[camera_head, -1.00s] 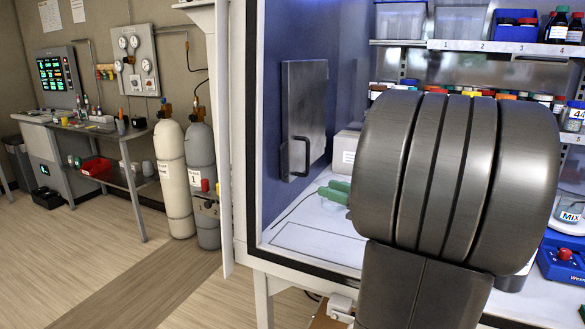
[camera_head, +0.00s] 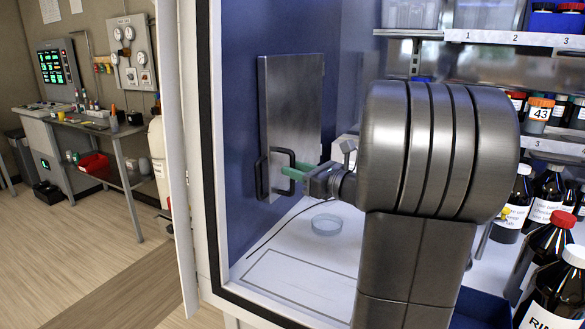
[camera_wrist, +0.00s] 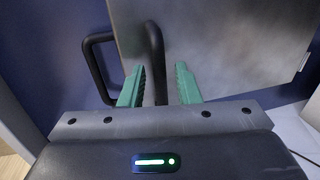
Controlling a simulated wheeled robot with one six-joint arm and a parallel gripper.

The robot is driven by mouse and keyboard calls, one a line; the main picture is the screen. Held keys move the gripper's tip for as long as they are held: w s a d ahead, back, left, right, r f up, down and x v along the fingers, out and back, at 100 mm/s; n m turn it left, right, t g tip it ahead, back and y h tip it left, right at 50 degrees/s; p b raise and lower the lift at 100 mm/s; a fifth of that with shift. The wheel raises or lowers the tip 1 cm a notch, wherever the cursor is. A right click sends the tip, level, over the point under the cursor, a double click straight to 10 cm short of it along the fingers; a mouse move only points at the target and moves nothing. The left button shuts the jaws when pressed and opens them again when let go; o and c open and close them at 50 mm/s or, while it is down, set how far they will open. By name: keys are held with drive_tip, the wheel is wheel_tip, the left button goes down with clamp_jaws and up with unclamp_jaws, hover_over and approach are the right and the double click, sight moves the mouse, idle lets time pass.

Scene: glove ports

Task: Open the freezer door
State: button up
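The freezer door is a grey steel panel (camera_head: 290,100) on the blue left wall of the cabinet, also in the wrist view (camera_wrist: 215,40). I see no clear gap at its edge. Its black handle bar (camera_wrist: 153,50) stands upright near the door's left edge. My gripper (camera_head: 290,171) has green fingers. In the wrist view my gripper (camera_wrist: 161,68) is open, with the bar between its fingers and gaps on both sides.
A clear round dish (camera_head: 326,225) sits on the white cabinet floor (camera_head: 290,270) below the gripper. Brown bottles (camera_head: 550,190) and a shelf (camera_head: 490,37) fill the right side. The cabinet's front frame (camera_head: 212,150) stands left of the door.

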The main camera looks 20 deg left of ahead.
drive_tip(key=shift+x, duration=0.85)
drive_tip(key=shift+c, duration=0.4)
clamp_jaws()
